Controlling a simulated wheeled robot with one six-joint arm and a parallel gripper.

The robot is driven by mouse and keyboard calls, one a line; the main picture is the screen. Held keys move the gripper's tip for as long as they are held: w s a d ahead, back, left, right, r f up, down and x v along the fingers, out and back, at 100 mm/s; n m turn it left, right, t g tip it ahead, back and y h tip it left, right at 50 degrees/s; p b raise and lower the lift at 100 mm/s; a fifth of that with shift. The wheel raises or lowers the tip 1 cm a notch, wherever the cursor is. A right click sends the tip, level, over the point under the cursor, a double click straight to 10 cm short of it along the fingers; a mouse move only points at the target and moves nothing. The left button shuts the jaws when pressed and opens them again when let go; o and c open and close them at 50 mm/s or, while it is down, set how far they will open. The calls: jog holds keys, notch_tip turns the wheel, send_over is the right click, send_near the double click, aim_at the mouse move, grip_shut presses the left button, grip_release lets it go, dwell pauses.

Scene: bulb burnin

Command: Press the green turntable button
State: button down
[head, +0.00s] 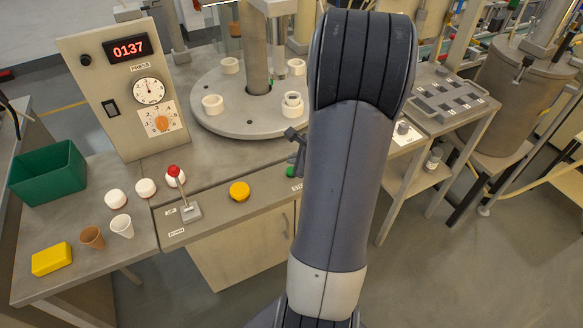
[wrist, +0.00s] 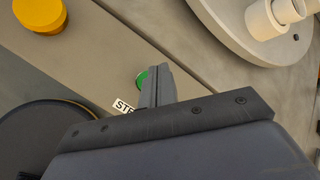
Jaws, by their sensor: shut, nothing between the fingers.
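A label (wrist: 125,106) beginning "STE" lies beside the button, partly hidden.
A yellow button (head: 239,191) and a red-knobbed lever (head: 183,195) stand left on the same strip. The round grey turntable (head: 215,122) with white rings is behind. A press panel (head: 122,92) reads 0137. A green bin (head: 48,172), cups and a yellow block (head: 52,259) are at left.

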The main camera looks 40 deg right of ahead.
jog(key=shift+r+p, duration=1.2)
jog(key=shift+r, duration=0.75)
jog(key=shift+f, duration=0.2)
jog(key=shift+f+b, duration=0.8)
jog(key=shift+b, duration=0.05)
jog(key=p, duration=0.3)
jog(key=shift+r, duration=0.4)
notch_tip(320, 180, up, 5)
jog(key=p, duration=0.3)
jog(key=shift+f, duration=0.1)
